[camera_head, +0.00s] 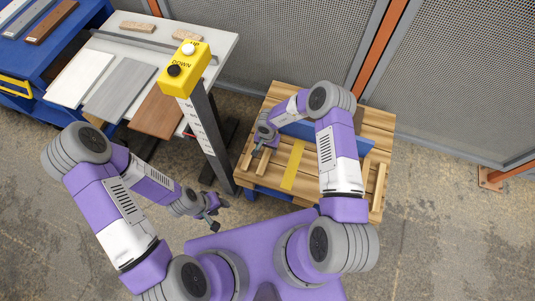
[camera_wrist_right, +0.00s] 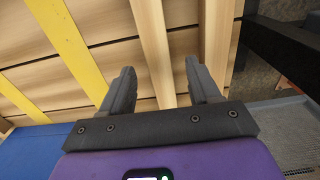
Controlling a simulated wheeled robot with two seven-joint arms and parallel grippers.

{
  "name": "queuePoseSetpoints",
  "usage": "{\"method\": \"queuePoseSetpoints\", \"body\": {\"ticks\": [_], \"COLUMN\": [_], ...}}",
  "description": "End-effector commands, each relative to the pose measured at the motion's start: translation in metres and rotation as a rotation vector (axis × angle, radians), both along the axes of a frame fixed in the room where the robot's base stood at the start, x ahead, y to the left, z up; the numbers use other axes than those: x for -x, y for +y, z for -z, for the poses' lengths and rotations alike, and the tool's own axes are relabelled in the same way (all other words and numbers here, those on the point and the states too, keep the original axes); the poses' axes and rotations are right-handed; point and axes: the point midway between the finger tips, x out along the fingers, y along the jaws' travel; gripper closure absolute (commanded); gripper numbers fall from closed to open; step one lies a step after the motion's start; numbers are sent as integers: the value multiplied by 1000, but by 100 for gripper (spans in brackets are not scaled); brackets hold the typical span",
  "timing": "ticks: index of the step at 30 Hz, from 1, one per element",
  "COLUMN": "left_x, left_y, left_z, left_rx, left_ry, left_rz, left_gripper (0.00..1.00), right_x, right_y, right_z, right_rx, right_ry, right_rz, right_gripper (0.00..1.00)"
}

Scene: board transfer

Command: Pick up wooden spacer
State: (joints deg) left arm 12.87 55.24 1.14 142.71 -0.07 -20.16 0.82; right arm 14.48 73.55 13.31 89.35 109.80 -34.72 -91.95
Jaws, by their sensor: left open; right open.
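A narrow light wooden spacer (camera_head: 262,163) lies on the wooden pallet (camera_head: 350,198), near its left side. In the right wrist view the spacer (camera_wrist_right: 152,40) runs between the two fingers of my right gripper (camera_wrist_right: 160,78), which is open. The right gripper (camera_head: 258,151) is over the pallet's left side in the head view; I cannot tell whether its fingers touch the spacer. Another spacer (camera_head: 380,186) lies along the pallet's right side. My left gripper (camera_head: 212,217) is open and empty, off the pallet near the post.
Yellow strips (camera_head: 293,166) mark the pallet. A yellow UP/DOWN button box (camera_head: 185,68) stands on a post left of it. The worktable (camera_head: 215,45) holds several boards and two short wooden pieces. A mesh fence (camera_head: 460,80) stands behind. Floor is free at the right.

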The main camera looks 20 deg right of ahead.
Motion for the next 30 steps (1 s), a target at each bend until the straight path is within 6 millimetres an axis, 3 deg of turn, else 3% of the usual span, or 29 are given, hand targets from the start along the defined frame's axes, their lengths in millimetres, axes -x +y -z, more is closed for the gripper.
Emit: {"method": "queuePoseSetpoints", "body": {"ticks": [1,6,13,25,30], "left_x": [0,0,0,0,0], "left_y": [0,0,0,0,0], "left_z": [9,18,17,17,17], "left_rx": [0,0,0,0,0], "left_ry": [0,0,0,0,0], "left_rz": [0,0,0,0,0], "left_gripper": [57,57,57,57,57], "right_x": [0,0,-1,0,0], "right_y": [-1,-1,-1,-1,-2], "right_z": [13,35,35,35,35], "right_rx": [1,0,0,0,0], "right_ry": [2,1,0,0,0], "right_rz": [-1,-1,0,0,0], "right_gripper": [38,38,38,98,100]}}
